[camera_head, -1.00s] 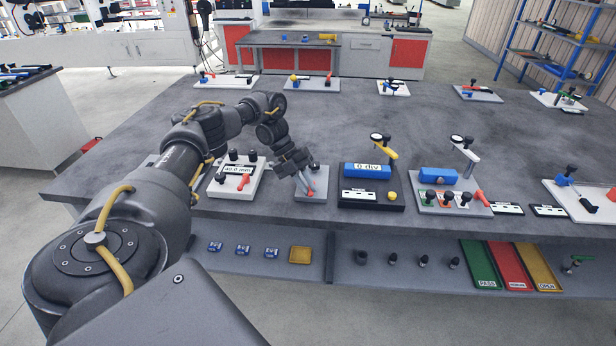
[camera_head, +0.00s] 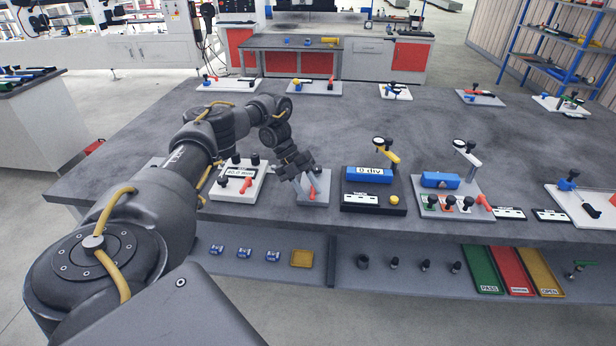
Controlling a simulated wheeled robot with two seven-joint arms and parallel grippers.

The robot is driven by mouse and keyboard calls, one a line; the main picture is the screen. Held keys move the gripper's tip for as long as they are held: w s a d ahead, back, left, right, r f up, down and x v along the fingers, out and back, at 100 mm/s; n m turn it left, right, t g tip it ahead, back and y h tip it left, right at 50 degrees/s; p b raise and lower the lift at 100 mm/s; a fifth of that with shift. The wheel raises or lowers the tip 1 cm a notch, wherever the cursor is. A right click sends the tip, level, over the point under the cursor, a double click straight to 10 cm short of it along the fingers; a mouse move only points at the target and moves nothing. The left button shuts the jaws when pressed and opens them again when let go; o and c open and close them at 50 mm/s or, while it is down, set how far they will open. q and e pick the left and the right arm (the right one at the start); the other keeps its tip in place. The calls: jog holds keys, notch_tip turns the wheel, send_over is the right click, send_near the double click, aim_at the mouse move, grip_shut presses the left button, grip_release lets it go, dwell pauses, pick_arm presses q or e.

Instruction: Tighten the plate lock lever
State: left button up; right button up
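I cannot tell for sure that this is the plate lock lever. A white plate to its left also carries a red lever (camera_head: 246,186). My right gripper is not in view.
The white plate (camera_head: 222,190) with black knobs and a display stands left. A black base (camera_head: 375,206) with a blue block and dial gauge stands close right, then another gauge fixture (camera_head: 430,207). A lower shelf (camera_head: 345,285) holds small parts and coloured trays. The table's middle is clear.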

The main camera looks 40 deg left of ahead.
pick_arm(q)
jog(key=shift+r, duration=0.1)
jog(key=shift+a+r, duration=0.45)
jog(key=b+v, duration=0.1)
jog(key=v, duration=0.3)
jog(key=shift+a+r, duration=0.1)
jog(key=shift+v, duration=2.55)
jog(key=shift+s, duration=0.15)
